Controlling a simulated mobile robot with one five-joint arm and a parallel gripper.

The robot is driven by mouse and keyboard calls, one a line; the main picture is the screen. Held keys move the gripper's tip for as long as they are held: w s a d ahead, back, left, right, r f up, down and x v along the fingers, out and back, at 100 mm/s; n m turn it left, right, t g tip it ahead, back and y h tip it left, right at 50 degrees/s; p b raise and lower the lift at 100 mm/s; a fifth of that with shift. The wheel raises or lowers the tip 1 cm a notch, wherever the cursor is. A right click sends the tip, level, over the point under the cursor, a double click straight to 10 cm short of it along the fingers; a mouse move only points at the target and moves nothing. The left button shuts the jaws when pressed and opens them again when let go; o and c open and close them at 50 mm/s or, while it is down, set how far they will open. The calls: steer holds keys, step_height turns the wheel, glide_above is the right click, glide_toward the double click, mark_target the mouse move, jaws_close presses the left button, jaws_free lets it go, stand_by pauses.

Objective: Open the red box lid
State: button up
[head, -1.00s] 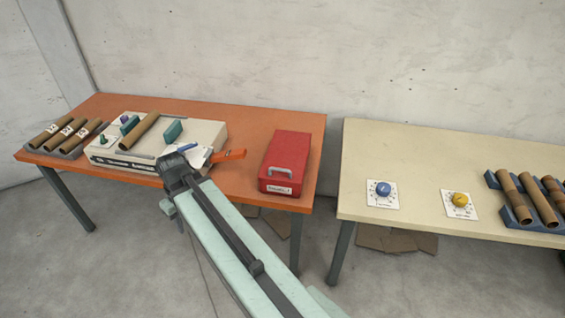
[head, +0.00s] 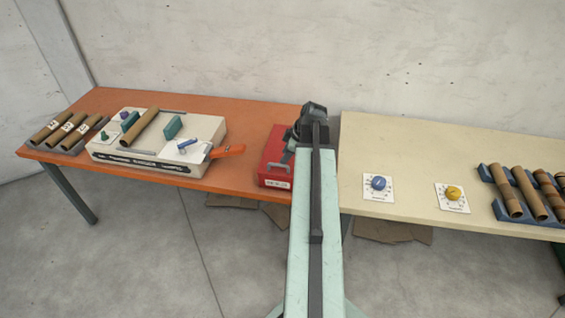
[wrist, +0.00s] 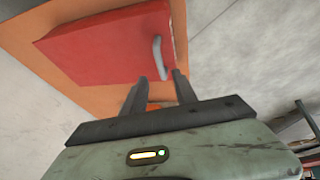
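The red box (head: 272,158) stands near the right end of the orange table, and my arm hides its right part in the head view. Its lid looks closed. In the wrist view the red box (wrist: 105,48) shows with its grey handle (wrist: 159,58) near one edge. My gripper (wrist: 160,82) has its two dark fingers apart with nothing between the tips. The tips are close to the handle's near end; I cannot tell if they touch it. In the head view my gripper is mostly hidden by my own arm.
On the orange table (head: 225,176) a white machine (head: 145,160) with an orange lever (head: 228,151) stands left of the box. A rack of brown tubes (head: 66,133) is at the far left. The cream table (head: 410,150) with two dials adjoins on the right.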

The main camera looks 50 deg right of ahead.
mark_target(281, 165)
steer(key=b+x, duration=0.4)
steer(key=x, duration=0.1)
steer(key=shift+f, duration=0.3)
steer(key=shift+w+f+b, duration=0.25)
steer(key=shift+f+b, duration=0.05)
steer(key=shift+r, duration=0.1)
jaws_close()
stand_by(0.6)
